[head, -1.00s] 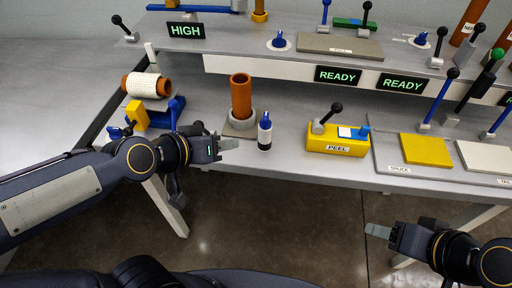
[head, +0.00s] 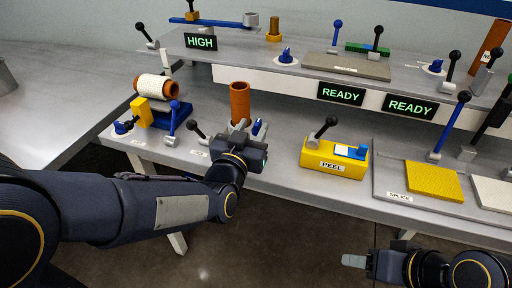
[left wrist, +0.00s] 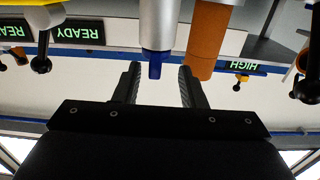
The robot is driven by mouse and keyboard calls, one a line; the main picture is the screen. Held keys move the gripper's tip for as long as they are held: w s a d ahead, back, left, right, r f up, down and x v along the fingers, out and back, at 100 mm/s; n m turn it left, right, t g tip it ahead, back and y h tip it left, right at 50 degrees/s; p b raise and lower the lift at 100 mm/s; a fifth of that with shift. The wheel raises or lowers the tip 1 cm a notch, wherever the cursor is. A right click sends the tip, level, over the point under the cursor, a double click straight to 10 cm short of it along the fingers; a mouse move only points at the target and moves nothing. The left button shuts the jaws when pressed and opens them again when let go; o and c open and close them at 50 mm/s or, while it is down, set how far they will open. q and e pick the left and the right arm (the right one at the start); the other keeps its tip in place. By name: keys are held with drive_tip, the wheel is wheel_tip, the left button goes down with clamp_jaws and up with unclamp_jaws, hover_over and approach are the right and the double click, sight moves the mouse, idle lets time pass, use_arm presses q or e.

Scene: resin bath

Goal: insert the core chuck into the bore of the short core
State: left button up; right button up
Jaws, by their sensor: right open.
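The short core is probably the orange-brown tube (head: 240,100) standing upright on the bench; it also shows in the left wrist view (left wrist: 208,40). The core chuck is probably the upright cylinder with a blue tip (head: 257,127) just right of the tube. My left gripper hides most of it. In the left wrist view, which is upside down, its silver body (left wrist: 157,25) stands beside the tube. My left gripper (left wrist: 158,75) is open, with its fingertips on either side of the blue tip and visible gaps. My right gripper (head: 345,261) is open and empty, low in front of the bench.
A yellow PEEL block (head: 334,158) with a black-knobbed lever stands to the right. A white roll (head: 154,88) on an orange core lies at the left, near a blue lever (head: 174,116). A raised shelf (head: 300,68) with READY signs runs behind.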

sight(260, 121)
use_arm(q)
drive_tip(key=x, duration=0.4)
drive_tip(key=shift+w+d+f, duration=0.1)
drive_tip(key=shift+w+d, duration=0.15)
drive_tip(key=shift+d, duration=0.1)
clamp_jaws()
